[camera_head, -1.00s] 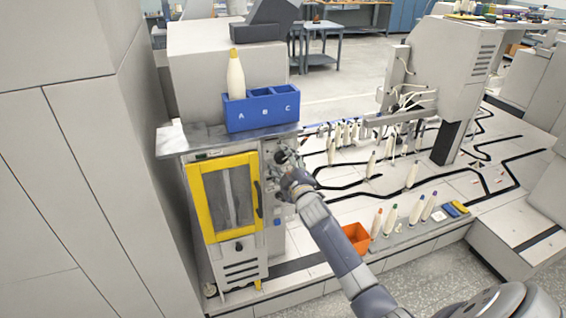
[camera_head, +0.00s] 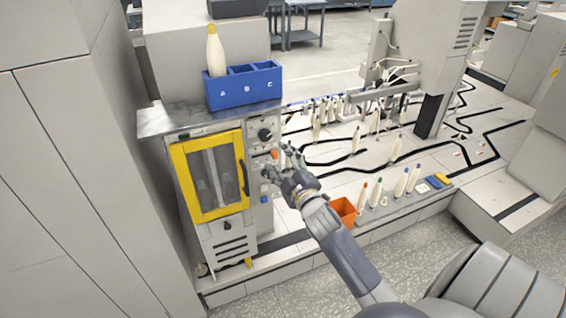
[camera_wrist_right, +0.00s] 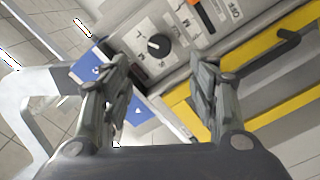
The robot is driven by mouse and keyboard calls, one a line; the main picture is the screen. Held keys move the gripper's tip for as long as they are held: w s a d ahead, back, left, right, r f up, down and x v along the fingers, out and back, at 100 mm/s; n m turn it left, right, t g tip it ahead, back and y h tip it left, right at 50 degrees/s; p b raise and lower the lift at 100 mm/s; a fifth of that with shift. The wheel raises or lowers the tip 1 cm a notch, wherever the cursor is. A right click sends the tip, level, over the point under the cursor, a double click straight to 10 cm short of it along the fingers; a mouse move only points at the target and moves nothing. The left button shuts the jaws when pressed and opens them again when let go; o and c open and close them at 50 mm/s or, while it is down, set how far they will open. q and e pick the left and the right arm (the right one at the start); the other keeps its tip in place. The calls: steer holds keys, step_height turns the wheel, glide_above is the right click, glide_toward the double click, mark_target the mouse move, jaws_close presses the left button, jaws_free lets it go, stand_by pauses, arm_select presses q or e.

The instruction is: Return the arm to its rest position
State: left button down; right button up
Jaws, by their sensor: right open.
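My right gripper (camera_head: 284,160) is open and empty, just in front of the control panel on the right side of the machine with the yellow-framed door (camera_head: 177,170). In the right wrist view its two fingers (camera_wrist_right: 160,95) stand apart with nothing between them. Beyond them show a black rotary knob (camera_wrist_right: 158,45) and an orange switch (camera_wrist_right: 205,18) on the panel. The forearm reaches in from the lower right. My left gripper is not in the head view.
A blue tray (camera_head: 243,92) with lettered compartments holds a yellow-tipped bobbin (camera_head: 216,50) in its left one, on the machine's metal top. An orange bin (camera_head: 343,211) and several bobbins (camera_head: 388,187) stand right of my arm.

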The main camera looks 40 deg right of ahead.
steer(key=shift+s+a, duration=0.1)
steer(key=shift+s, duration=0.3)
steer(key=s+a+f+m+g+y, duration=0.1)
steer(key=s+a+f+g, duration=0.2)
steer(key=f, duration=0.9)
steer(key=s+a+f+m+g+y, duration=0.15)
steer(key=s+f, duration=0.35)
steer(key=f, duration=0.7)
steer(key=s+a+f+m+g, duration=0.1)
steer(key=s+a+f+g, duration=0.25)
steer(key=f, duration=0.95)
steer(key=s+a+f+m+g+y+b, duration=0.1)
steer(key=s+a+f+g, duration=0.15)
steer(key=s+f, duration=0.65)
steer(key=s+a+f+g+y, duration=0.1)
steer(key=s+a+f+g, duration=0.15)
steer(key=s+f, duration=0.6)
steer(key=s+a+f+m+g, duration=0.1)
steer(key=s+f, duration=0.1)
steer(key=s, duration=0.8)
steer(key=s+a+f+g, duration=0.2)
steer(key=s, duration=0.8)
steer(key=shift+s+a+f+m, duration=0.15)
steer(key=shift+a+f+m, duration=0.05)
steer(key=shift+m, duration=0.15)
